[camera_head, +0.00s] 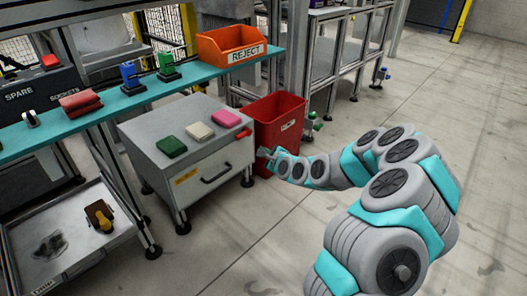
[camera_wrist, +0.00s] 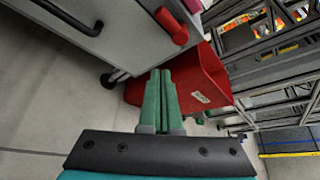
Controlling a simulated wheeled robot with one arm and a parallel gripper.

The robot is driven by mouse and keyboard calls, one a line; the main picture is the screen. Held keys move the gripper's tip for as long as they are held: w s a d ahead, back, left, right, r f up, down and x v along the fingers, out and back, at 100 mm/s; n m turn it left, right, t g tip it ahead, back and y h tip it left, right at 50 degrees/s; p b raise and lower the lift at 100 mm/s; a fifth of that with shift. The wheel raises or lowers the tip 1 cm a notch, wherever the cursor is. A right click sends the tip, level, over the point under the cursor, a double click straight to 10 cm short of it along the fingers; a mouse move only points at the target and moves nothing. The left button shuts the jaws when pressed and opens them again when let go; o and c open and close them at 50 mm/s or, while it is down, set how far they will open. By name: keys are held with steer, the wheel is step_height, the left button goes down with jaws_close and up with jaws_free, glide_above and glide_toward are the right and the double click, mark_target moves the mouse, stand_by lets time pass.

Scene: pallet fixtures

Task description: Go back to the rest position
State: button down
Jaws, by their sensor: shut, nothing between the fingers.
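My gripper (camera_wrist: 162,75) shows in the wrist view with its two green fingers together and nothing between them. In the head view my gripper (camera_head: 266,153) is at the end of my outstretched arm, in front of the red bin and near the right side of the grey cabinet. The arm comes in from the lower right and is bent. The fingers are small and partly unclear in the head view.
A red bin (camera_head: 285,122) stands beside a grey cabinet (camera_head: 207,172) with green, white and pink blocks on top. An orange REJECT box (camera_head: 222,50) sits on the teal shelf (camera_head: 190,76). A tray (camera_head: 75,245) lies lower left. The floor at right is clear.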

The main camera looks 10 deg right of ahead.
stand_by(0.4)
steer(key=s+a+r+n+g+y, duration=0.1)
steer(key=s+a+r+n+g, duration=0.25)
steer(key=s+n, duration=0.3)
steer(key=s+a+r+n+g, duration=0.25)
steer(key=s+a+n, duration=0.25)
steer(key=s, duration=0.3)
steer(key=s+d+r+n+g+h, duration=0.2)
steer(key=s+d+n+g, duration=0.15)
steer(key=s, duration=0.95)
steer(key=s+d+r+n+g+h, duration=0.1)
steer(key=s+d+n+g, duration=0.2)
steer(key=s, duration=1)
steer(key=s+d+r+n+g+h, duration=0.25)
steer(key=s+n, duration=0.25)
steer(key=s, duration=0.9)
step_height(320, 180, up, 13)
steer(key=p, duration=1.3)
steer(key=shift+a+y, duration=0.15)
steer(key=shift+y, duration=0.2)
steer(key=c, duration=1.6)
jaws_free()
steer(key=shift+s+f, duration=0.1)
